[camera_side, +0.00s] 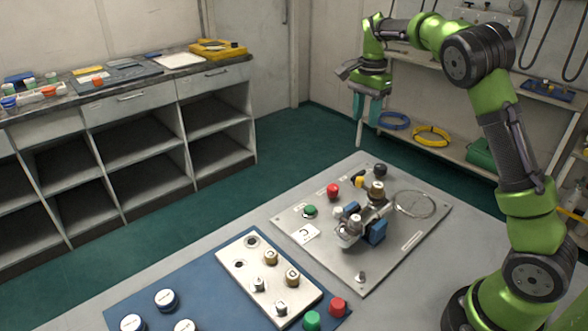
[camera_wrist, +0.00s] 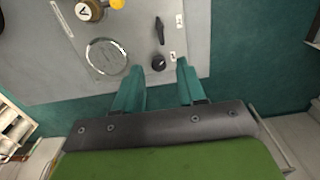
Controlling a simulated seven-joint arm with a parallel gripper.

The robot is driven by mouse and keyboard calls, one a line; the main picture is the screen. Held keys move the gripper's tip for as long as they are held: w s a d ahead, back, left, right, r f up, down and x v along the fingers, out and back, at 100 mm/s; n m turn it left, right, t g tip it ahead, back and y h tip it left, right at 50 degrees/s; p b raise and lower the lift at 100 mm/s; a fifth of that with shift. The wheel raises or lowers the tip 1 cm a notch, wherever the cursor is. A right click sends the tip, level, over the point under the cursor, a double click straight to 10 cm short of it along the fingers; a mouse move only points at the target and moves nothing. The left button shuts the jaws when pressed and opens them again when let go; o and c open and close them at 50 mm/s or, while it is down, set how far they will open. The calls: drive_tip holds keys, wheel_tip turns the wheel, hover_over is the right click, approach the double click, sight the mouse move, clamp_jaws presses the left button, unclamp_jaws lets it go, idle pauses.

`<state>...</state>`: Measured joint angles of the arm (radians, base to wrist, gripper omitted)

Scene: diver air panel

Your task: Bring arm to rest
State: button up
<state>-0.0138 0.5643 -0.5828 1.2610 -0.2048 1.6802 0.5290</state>
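My gripper (camera_side: 367,108) is raised in the air, above and beyond the far edge of the air panel (camera_side: 290,222) in the side view. Its two teal fingers (camera_wrist: 156,90) point down and stand apart, with nothing between them. The panel lies on the grey table and carries a red knob (camera_side: 333,190), a green knob (camera_side: 310,211), a black knob (camera_side: 380,169), a round gauge (camera_side: 415,204) and a block of fittings with a blue part (camera_side: 377,232). The wrist view shows the gauge (camera_wrist: 106,57) and the black knob (camera_wrist: 158,63) near the fingers.
A blue mat (camera_side: 190,283) holds a pale plate (camera_side: 240,262) with several fittings, white-topped caps (camera_side: 166,300), and green (camera_side: 312,320) and red (camera_side: 338,307) caps. A workbench (camera_side: 130,98) stands at left. Shelves with yellow (camera_side: 432,135) and blue hoses (camera_side: 394,121) stand behind my gripper.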

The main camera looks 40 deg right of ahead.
drive_tip(key=s+a+r+n+t+y, duration=0.1)
drive_tip(key=s+a+n+t, duration=0.2)
drive_tip(key=s+a+n, duration=0.4)
drive_tip(key=s+a+r+n+t+y, duration=0.1)
drive_tip(key=s+a+n+t, duration=0.3)
drive_tip(key=s+a, duration=0.9)
drive_tip(key=s+r+n, duration=0.1)
drive_tip(key=s+n, duration=0.1)
drive_tip(key=n, duration=0.1)
drive_tip(key=shift+r, duration=0.25)
